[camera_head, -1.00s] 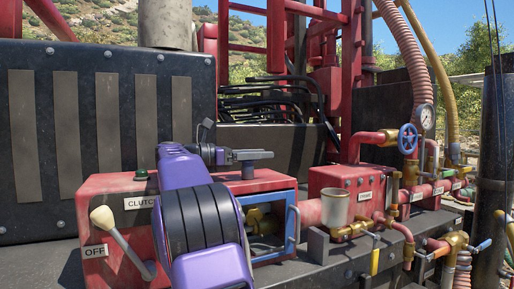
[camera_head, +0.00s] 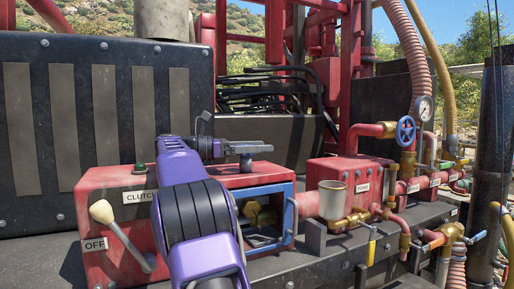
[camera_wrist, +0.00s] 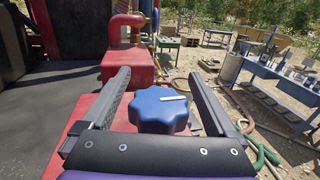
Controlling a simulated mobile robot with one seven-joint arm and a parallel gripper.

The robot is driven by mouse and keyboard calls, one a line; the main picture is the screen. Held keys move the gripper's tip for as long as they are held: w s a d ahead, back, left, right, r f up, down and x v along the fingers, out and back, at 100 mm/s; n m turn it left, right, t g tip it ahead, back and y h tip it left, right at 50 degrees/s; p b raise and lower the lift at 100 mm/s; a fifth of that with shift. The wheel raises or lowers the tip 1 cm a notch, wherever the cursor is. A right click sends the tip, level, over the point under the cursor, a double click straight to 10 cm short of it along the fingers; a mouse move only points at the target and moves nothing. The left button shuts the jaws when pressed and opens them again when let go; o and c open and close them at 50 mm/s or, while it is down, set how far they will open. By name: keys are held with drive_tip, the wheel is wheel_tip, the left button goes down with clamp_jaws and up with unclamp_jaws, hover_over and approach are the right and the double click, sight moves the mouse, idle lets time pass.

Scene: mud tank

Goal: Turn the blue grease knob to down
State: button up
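The blue grease knob (camera_wrist: 158,110) is a lobed knob with a short white mark near its far right edge, on a red surface. My gripper (camera_wrist: 158,74) is open in the wrist view. One dark finger lies left of the knob and one right of it, with a gap on each side. How deep the fingers reach around it, I cannot tell. In the head view my gripper (camera_head: 250,147) is above the right part of the red control box (camera_head: 115,217). I cannot make out the knob's blue there.
A cream-tipped lever (camera_head: 102,212) stands at the box's left by the OFF label. A blue-framed opening (camera_head: 288,228) is on its right. Further right are a metal cup (camera_head: 332,198), pipes and a blue valve wheel (camera_head: 405,130). A black ribbed panel (camera_head: 90,110) rises behind.

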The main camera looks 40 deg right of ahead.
drive_tip(key=shift+a, duration=0.1)
drive_tip(key=p+v, duration=0.3)
drive_tip(key=v, duration=0.9)
